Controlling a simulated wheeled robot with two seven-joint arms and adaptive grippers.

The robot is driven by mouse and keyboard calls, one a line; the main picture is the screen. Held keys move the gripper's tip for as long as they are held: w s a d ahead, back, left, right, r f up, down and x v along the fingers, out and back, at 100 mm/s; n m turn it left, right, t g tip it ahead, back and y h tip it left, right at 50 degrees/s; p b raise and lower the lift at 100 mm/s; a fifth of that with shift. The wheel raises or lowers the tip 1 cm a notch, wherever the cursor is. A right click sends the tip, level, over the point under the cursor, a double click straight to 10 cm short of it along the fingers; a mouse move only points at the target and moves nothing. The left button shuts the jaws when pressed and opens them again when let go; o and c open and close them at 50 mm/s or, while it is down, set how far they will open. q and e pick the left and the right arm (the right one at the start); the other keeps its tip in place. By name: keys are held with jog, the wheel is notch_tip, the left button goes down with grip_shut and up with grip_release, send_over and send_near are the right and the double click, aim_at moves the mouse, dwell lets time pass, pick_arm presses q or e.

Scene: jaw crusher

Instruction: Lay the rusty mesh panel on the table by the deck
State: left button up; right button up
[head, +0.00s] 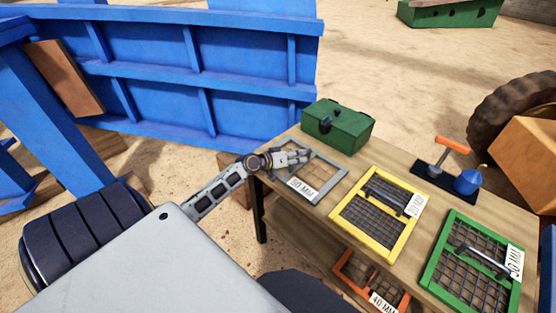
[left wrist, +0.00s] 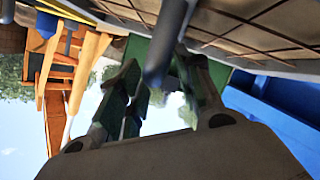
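A grey-framed panel (head: 329,194) with a 60 MM tag lies at the left end of the wooden table (head: 405,233). In the left wrist view, a grey bar (left wrist: 168,40) shows between the fingers of the left gripper (left wrist: 158,68), close beside a panel with brownish squares (left wrist: 265,25). The fingers look apart, but contact with the bar is unclear. My right gripper is not in view.
A green toolbox (head: 340,127) stands behind the grey panel. Yellow (head: 347,221) and green (head: 437,265) framed panels lie to the right. An orange panel (head: 345,270) is on the lower shelf. A blue ribbed structure (head: 220,80) stands at the back left.

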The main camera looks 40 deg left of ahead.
aim_at(286, 171)
pick_arm(q)
jog(key=shift+v, duration=2.05)
jog(key=shift+s+a+r, duration=0.15)
jog(key=shift+s+r, duration=0.05)
jog(key=shift+s, duration=0.35)
jog(key=shift+v, duration=1.25)
jog(key=shift+s+a+r, duration=0.15)
jog(key=shift+s+r, duration=0.05)
jog(key=shift+s, duration=0.3)
jog(key=shift+s+a+r, duration=0.1)
jog(key=shift+s, duration=0.25)
jog(key=shift+r, duration=0.1)
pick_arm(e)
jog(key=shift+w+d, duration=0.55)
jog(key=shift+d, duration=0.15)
